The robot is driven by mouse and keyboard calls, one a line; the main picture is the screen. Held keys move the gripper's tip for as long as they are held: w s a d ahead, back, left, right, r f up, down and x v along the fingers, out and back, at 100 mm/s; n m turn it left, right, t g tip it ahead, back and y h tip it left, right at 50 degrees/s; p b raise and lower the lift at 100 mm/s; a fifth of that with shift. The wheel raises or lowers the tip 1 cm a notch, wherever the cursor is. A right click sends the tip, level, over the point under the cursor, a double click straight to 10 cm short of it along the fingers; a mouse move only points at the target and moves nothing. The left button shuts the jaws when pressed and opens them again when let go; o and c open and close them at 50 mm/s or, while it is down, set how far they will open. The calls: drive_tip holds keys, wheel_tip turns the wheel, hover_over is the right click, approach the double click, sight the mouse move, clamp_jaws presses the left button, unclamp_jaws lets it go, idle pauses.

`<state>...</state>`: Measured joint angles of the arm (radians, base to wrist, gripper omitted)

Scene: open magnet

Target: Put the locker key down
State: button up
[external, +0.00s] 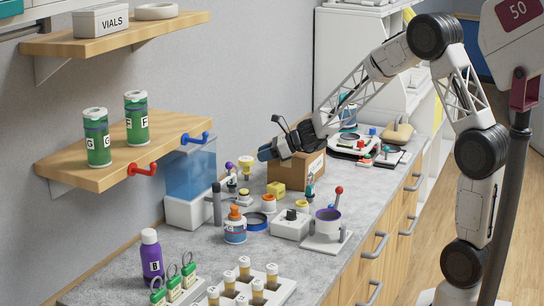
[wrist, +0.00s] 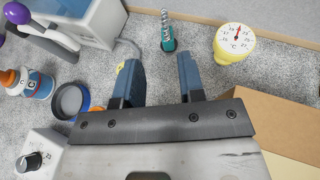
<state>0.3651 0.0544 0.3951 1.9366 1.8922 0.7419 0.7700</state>
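I cannot make out a locker key for certain in either view. Several green tag-like pieces with dark rings (external: 173,283) lie at the front left of the counter; I cannot tell whether they are keys or padlocks.
A blue water tank (external: 190,172), a bottle (external: 235,228) and a lever device (external: 328,225) crowd the counter. A wooden shelf (external: 120,155) projects at left.

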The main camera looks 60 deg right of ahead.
drive_tip(key=s+a+r+n+g+y, duration=0.1)
drive_tip(key=s+a+r+n+g, duration=0.25)
drive_tip(key=s+a+n, duration=0.55)
drive_tip(key=s+a+r+n+g+y, duration=0.1)
drive_tip(key=s+a+r+n+g, duration=0.2)
drive_tip(key=s+a+r+n, duration=0.45)
drive_tip(key=s+f+n+g+h, duration=0.1)
drive_tip(key=s+n+h, duration=0.2)
drive_tip(key=s+n, duration=0.4)
drive_tip(key=s+f+n+g+h, duration=0.1)
drive_tip(key=s+n+h, duration=0.3)
drive_tip(key=s, duration=2)
drive_tip(key=n+g, duration=0.1)
drive_tip(key=n, duration=0.2)
drive_tip(key=shift+s+a+f, duration=0.25)
drive_tip(key=shift+s+a, duration=0.1)
drive_tip(key=shift+s, duration=0.05)
